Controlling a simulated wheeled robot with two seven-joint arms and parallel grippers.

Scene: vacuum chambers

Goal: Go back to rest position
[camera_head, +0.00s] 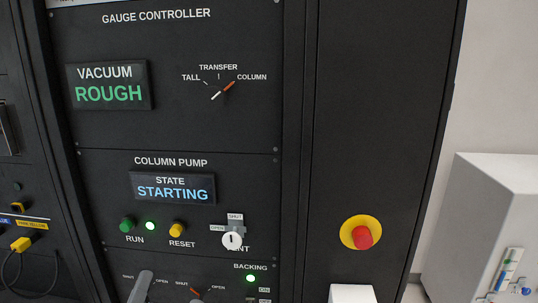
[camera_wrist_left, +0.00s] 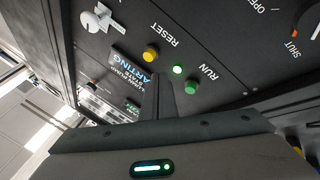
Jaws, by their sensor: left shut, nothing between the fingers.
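The green RUN button (camera_head: 127,224) and the yellow RESET button (camera_head: 177,229) are above the gripper in the head view. A green lamp (camera_head: 150,226) between them is lit. The pump display (camera_head: 172,188) reads STARTING.
The gauge display (camera_head: 108,86) reads VACUUM ROUGH. A white vent handle (camera_head: 232,240) sticks out right of RESET. A red emergency button (camera_head: 362,237) is on the right panel. Yellow plugs and cables (camera_head: 21,244) hang at far left. A pale cabinet (camera_head: 480,215) stands at right.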

